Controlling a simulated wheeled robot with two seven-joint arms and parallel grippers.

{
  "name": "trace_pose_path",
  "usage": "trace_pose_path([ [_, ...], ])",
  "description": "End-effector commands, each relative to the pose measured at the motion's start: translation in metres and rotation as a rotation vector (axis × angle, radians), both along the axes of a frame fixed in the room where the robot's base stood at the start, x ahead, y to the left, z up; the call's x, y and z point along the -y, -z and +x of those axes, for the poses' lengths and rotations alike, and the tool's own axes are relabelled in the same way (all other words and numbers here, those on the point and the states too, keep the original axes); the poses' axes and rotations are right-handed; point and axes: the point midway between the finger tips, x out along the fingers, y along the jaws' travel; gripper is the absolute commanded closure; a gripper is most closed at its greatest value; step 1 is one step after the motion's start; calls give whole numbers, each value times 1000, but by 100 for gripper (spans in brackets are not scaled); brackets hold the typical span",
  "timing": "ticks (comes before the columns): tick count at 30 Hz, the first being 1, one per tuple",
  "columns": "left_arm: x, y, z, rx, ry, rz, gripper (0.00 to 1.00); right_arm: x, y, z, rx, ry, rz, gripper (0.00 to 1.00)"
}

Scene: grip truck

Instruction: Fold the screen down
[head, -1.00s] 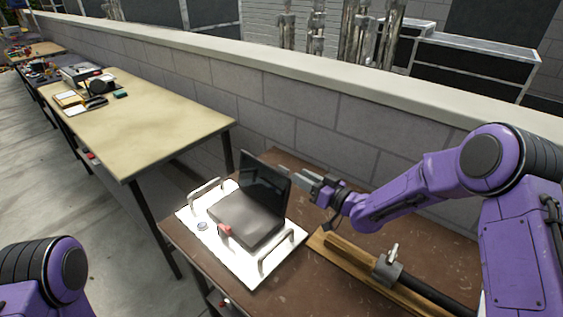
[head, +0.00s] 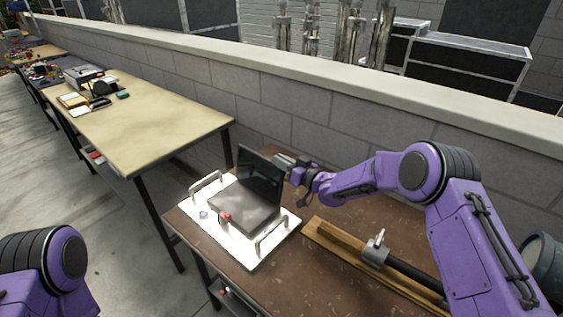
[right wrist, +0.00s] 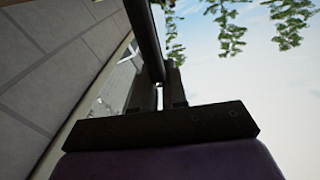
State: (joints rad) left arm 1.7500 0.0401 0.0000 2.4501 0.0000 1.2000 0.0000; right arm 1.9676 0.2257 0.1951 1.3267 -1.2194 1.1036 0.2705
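A dark device (head: 243,207) with its black screen (head: 261,177) standing up at the back lies on a white tray (head: 228,240). My right gripper (head: 284,161) is at the screen's upper right edge, coming from the right. In the right wrist view, a dark bar, apparently the screen's edge (right wrist: 145,35), runs down to the narrow gap between the two fingertips (right wrist: 160,85). I cannot tell whether the fingers press on it. My left gripper is out of view; only part of my left arm shows at the lower left.
The tray has two upright handles (head: 271,234) and stands on a brown table (head: 345,222). A wooden board (head: 345,250) with a metal clamp (head: 376,248) lies to the right. A block wall (head: 310,128) runs behind. A tan table (head: 150,120) stands at left.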

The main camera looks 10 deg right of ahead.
Motion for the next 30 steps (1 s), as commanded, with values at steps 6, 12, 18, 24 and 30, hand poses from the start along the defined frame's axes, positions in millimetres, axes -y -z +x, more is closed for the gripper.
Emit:
trace_pose_path([
  [6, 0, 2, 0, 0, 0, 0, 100, -3, 0, -2, 6, -2, -9, 100],
  [12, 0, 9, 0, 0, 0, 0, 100, -13, -1, -8, 48, -4, -72, 100],
  [18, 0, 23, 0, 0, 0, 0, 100, -32, -2, -21, 128, -4, -189, 100],
  [24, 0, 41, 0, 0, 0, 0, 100, -51, 0, -35, 213, -4, -316, 100],
  [30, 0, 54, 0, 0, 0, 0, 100, -67, 2, -45, 283, -4, -417, 100],
])
